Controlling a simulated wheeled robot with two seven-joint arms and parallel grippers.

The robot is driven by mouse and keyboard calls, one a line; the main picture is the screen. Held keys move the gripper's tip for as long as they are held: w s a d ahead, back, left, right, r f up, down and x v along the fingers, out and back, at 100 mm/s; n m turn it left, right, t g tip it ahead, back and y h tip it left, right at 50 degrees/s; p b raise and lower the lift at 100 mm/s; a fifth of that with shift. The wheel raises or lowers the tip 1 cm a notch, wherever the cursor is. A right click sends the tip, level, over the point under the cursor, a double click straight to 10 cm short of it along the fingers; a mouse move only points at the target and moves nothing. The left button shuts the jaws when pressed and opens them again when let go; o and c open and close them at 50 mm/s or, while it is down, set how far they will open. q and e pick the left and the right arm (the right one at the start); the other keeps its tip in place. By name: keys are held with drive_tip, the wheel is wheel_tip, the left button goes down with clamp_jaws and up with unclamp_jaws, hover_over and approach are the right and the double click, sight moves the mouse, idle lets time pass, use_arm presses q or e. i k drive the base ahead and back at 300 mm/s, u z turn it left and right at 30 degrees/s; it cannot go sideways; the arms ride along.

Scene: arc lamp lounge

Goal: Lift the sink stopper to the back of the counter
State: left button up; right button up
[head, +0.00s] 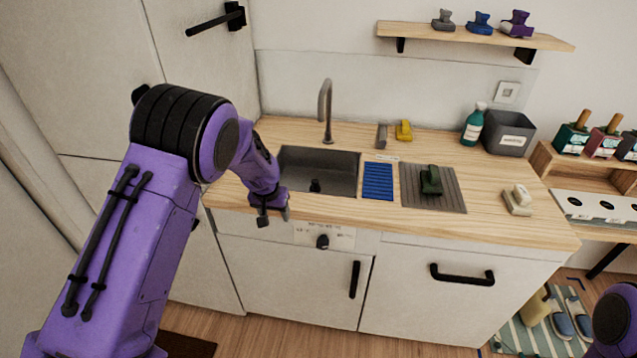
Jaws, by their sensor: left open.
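A small dark knobbed piece, which looks like the sink stopper (315,186), is in the dark sink basin (335,164) near its front. The wooden counter (300,130) runs along the wall, with its back strip behind the sink. My left gripper (273,214) is open at the counter's front edge, left of the stopper and apart from it. It points downward and seems empty. Part of my right arm shows at the lower right corner; its gripper is out of view.
A tall faucet (327,110) stands behind the sink. A grey piece (381,136) and a yellow one (404,130) stand at the back. Right of the sink are a blue mat (377,181) and a grey ribbed mat (450,194) bearing a green object (431,180).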

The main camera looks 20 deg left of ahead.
sight(315, 188)
drive_tip(key=i, duration=0.85)
